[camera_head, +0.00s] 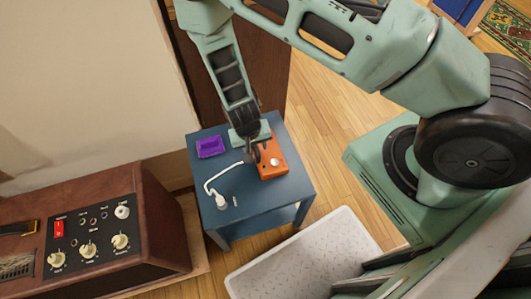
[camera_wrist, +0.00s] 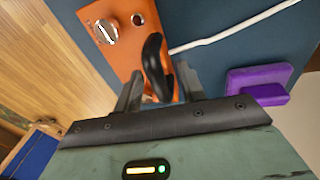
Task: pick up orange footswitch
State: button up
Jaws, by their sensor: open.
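The orange footswitch (camera_head: 271,160) lies on the small blue table (camera_head: 270,205), towards its back right side. My gripper (camera_head: 253,152) is above the footswitch's back end. In the wrist view my gripper (camera_wrist: 158,90) is open, its fingers apart. Whether the fingers touch the footswitch or plug I cannot tell.
A brown amplifier (camera_head: 100,220) with knobs stands at the left. A pale speckled bin (camera_head: 300,260) is on the floor in front. Wooden floor is open to the right.

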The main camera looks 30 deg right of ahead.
grip_shut()
jog(key=shift+a, duration=0.1)
dwell(1.3)
